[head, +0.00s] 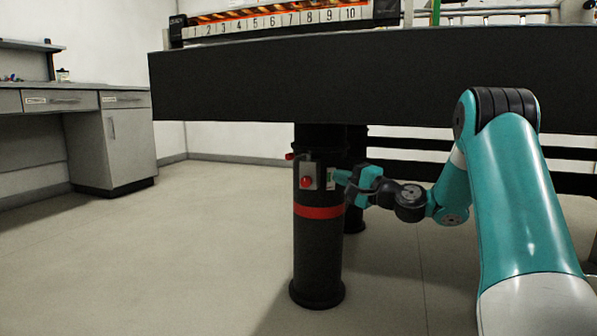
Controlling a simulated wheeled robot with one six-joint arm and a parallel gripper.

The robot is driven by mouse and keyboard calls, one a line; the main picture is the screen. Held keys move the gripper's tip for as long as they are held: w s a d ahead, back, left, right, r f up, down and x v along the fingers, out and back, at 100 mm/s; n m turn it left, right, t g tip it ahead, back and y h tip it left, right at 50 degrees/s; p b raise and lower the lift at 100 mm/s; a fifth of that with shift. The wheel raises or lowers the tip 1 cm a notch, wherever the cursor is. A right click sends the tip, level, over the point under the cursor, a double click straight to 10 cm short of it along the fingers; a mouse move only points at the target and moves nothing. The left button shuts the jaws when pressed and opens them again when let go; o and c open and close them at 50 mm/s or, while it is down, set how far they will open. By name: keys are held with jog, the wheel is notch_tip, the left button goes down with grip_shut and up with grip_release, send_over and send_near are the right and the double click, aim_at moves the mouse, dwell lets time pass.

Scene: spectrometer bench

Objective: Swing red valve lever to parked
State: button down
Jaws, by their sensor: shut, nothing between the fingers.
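A grey plate (308,176) with a round red knob is mounted on the black table leg (318,245). A small red piece (290,156) sticks out to the left just above it; it looks like the tip of the red lever, but it is too small to be sure. The rest of that piece is hidden or too dark to make out. My gripper (341,177), teal and dark, is shut and empty at the right side of the leg, beside the plate. I cannot tell whether its fingertips touch the leg or the small pale label there.
The thick black bench top (300,85) hangs above, carrying a numbered rack (275,24). A red band circles the leg below the plate. A second dark leg stands just behind. Grey cabinets (112,145) stand far left. The floor left of the leg is clear.

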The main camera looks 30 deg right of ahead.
jog(key=w+r+p, duration=0.1)
jog(key=p, duration=1.2)
send_near(292, 157)
jog(key=w, duration=0.1)
jog(key=x, duration=0.6)
jog(key=shift+w+a, duration=0.1)
jog(key=shift+w, duration=0.15)
